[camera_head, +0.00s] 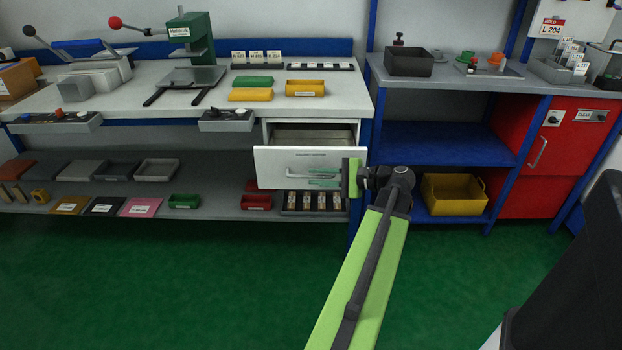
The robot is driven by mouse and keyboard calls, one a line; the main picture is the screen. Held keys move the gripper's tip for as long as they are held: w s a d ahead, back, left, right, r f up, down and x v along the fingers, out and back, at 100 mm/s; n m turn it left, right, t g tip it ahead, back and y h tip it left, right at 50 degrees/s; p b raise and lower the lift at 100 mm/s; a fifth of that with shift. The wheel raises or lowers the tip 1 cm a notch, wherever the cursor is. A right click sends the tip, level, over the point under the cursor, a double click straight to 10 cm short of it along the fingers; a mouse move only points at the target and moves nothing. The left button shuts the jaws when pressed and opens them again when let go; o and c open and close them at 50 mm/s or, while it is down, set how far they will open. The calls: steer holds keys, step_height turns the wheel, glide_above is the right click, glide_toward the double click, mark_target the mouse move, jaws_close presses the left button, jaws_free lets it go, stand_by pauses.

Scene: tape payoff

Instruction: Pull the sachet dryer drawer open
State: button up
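The sachet dryer drawer (275,160) is under the right end of the bench top. Its white labelled front stands out from its housing, and the grey inside shows above the front edge. A pale bar handle (300,176) runs across the front. My gripper (322,178) reaches in from the right, its two green fingers at the right part of the handle, one above and one below. The gripper body hides the handle's right end. I cannot tell whether the fingers press on the bar.
A lower shelf (215,205) with small bins runs beneath the drawer. A blue post (360,215) stands just right of it. A blue rack (440,145) and a red cabinet (545,180) are farther right. The green floor (170,290) in front is clear.

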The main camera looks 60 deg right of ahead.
steer(key=p+v, duration=0.3)
steer(key=v, duration=1.2)
steer(key=shift+s+r, duration=0.15)
steer(key=shift+s, duration=0.1)
steer(key=shift+w, duration=0.1)
steer(key=b+x, duration=0.3)
steer(key=x, duration=1.4)
steer(key=shift+w+b, duration=0.25)
steer(key=shift+b, duration=0.15)
steer(key=shift+c, duration=0.3)
jaws_close()
